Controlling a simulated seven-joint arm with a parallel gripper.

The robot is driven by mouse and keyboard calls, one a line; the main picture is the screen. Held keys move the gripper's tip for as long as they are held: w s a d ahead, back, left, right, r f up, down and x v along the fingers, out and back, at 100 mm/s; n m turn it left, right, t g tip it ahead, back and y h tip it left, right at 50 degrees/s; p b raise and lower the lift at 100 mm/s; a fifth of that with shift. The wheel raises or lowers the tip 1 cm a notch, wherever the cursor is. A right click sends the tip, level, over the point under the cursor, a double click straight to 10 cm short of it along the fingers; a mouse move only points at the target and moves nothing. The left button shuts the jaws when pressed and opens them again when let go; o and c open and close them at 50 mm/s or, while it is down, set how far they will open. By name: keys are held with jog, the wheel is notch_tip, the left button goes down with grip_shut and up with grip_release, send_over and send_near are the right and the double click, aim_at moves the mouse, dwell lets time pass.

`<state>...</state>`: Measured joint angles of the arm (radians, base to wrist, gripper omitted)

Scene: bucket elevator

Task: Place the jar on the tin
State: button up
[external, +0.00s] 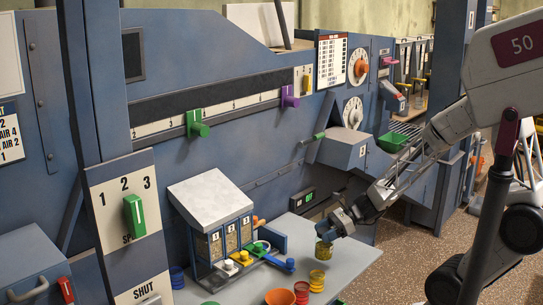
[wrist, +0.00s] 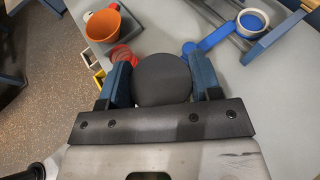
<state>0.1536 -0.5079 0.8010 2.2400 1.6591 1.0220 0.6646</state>
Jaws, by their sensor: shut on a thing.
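My gripper (external: 336,226) is shut on the jar (external: 324,250), an olive-yellow vessel, and holds it upright above the grey table. In the wrist view the jar's round dark grey top (wrist: 162,78) sits between the two blue fingers. A yellow ribbed, tin-like stack (external: 317,281) stands on the table just below the jar, with a gap between them. A red ribbed stack (external: 301,291) stands beside it. I cannot tell for certain which one is the tin. In the wrist view the yellow stack is hidden under the jar and a red round piece (wrist: 122,55) shows beside the left finger.
An orange bowl (external: 280,297) stands near the red stack. A dispenser with a pale sloping lid (external: 211,196) and coloured levers stands to the left, its blue lever (wrist: 207,39) close to the right finger. The table's right part (external: 350,262) is clear.

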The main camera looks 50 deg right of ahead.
jog(key=w+a+r+n+g, duration=0.1)
jog(key=w+a+r, duration=0.7)
jog(key=w+a, duration=0.3)
jog(key=w+a+r, duration=0.3)
jog(key=a+r, duration=0.1)
jog(key=a, duration=0.4)
jog(key=w+a+r, duration=0.3)
jog(key=a+r, duration=0.1)
jog(key=a, duration=0.4)
jog(key=w+a+r, duration=0.2)
jog(key=a+r, duration=0.2)
jog(key=a, duration=0.4)
jog(key=s+a+f+m+t+h, duration=0.2)
jog(key=a+f+m+t, duration=0.1)
jog(key=a+f, duration=0.8)
jog(key=s+d+f+n+g+y, duration=0.2)
jog(key=s+d+n+g, duration=0.2)
jog(key=s, duration=0.6)
jog(key=s+d+f+n+g+y, duration=0.2)
jog(key=s+d+n+g, duration=0.2)
jog(key=s+d, duration=0.4)
jog(key=shift+s+d+g, duration=0.15)
jog(key=shift+s+g, duration=0.45)
jog(key=shift+s, duration=0.25)
jog(key=w+a+f, duration=0.1)
jog(key=w+a, duration=1)
jog(key=shift+w+f, duration=0.3)
jog(key=shift+w, duration=0.1)
